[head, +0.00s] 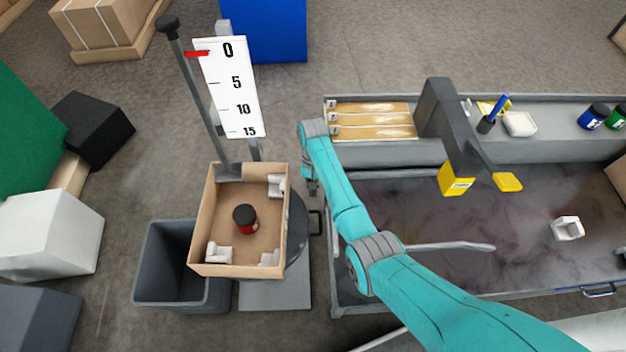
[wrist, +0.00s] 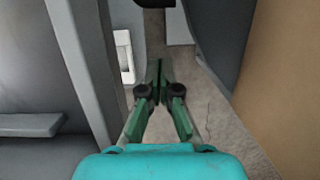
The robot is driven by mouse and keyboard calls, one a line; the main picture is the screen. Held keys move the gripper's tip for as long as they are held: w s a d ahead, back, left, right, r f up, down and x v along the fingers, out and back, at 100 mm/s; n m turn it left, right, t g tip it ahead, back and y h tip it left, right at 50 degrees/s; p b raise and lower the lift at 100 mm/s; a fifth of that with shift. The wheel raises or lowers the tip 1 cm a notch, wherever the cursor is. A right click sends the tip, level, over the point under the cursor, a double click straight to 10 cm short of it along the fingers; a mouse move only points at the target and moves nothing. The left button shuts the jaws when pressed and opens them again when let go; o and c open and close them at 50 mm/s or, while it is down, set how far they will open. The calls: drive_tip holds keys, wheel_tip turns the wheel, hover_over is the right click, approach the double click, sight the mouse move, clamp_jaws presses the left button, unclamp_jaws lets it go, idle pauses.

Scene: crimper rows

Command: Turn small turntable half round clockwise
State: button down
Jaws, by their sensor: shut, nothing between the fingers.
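The small turntable (head: 298,232) is a dark round disc at the left of the bench. An open cardboard box sits on it and hides most of it. A dark handle (head: 316,222) sticks out at its right side. In the wrist view the turntable's dark edge (wrist: 218,35) curves at the upper right. My gripper (wrist: 158,68) is shut and empty, with its green fingertips together. A dark piece (wrist: 155,18) lies just ahead of the fingertips, apparently the handle; I cannot tell whether they touch. In the head view my arm hides most of the gripper.
The cardboard box (head: 197,232) holds a red-and-black jar (head: 245,219) and several white pieces. A number scale (head: 228,90) stands behind it, and a grey bin (head: 155,270) at left. The bench (head: 440,215) is close on the right, leaving a narrow gap.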

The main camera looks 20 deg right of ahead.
drive_tip(key=shift+s+a+f, duration=0.1)
drive_tip(key=shift+s+a, duration=0.15)
drive_tip(key=shift+s, duration=0.4)
drive_tip(key=shift+s+a+f, duration=0.1)
drive_tip(key=shift+s+a, duration=0.15)
drive_tip(key=shift+s, duration=0.45)
drive_tip(key=shift+s+a+f, duration=0.1)
drive_tip(key=shift+s+a, duration=0.15)
drive_tip(key=shift+s, duration=0.4)
drive_tip(key=shift+s, duration=0.15)
